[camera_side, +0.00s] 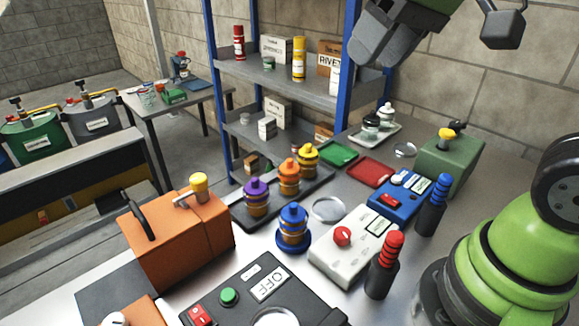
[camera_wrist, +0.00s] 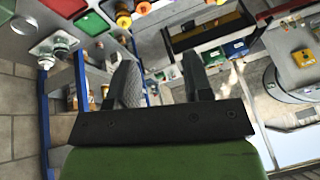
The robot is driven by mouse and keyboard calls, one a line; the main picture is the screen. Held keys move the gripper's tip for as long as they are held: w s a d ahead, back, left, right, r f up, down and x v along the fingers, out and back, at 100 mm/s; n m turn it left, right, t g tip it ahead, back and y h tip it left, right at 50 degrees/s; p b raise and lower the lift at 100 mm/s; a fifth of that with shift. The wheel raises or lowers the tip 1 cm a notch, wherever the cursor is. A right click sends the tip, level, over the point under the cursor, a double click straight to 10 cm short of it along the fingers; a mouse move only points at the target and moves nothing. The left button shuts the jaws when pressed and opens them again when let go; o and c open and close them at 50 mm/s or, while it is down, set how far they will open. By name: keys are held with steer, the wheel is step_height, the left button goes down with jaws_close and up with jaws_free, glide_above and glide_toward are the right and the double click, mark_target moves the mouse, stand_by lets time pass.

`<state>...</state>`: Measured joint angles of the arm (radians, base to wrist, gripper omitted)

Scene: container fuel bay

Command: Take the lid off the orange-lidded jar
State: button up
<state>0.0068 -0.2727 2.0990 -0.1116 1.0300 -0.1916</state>
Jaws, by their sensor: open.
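The orange-lidded jar (camera_side: 289,178) stands upright in a dark tray (camera_side: 240,216), with its lid on. The purple-lidded jar (camera_side: 257,197) and the yellow-lidded jar (camera_side: 307,158) stand on either side of it. My gripper (camera_side: 376,42) is high at the top of the side view, well apart from the jars. In the wrist view its two fingers (camera_wrist: 158,70) are spread with nothing between them.
A blue-lidded jar (camera_side: 293,228) stands in front of the tray. A white box with a red knob (camera_side: 342,237), an orange case (camera_side: 170,245) and a black panel (camera_side: 250,295) surround it. Green (camera_side: 338,154) and red (camera_side: 370,173) trays lie behind. A blue-posted shelf (camera_side: 285,75) stands at the back.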

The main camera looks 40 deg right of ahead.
steer(key=w+d+f+n+g, duration=0.15)
steer(key=w+f, duration=0.25)
steer(key=w, duration=0.5)
steer(key=n+g+h, duration=0.1)
steer(key=n+g, duration=0.2)
steer(key=g, duration=0.1)
glide_above(290, 159)
steer(key=shift+t, duration=0.25)
step_height(290, 159, down, 16)
steer(key=shift+s+r, duration=0.1)
step_height(290, 159, down, 6)
steer(key=shift+a+r, duration=0.1)
jaws_close()
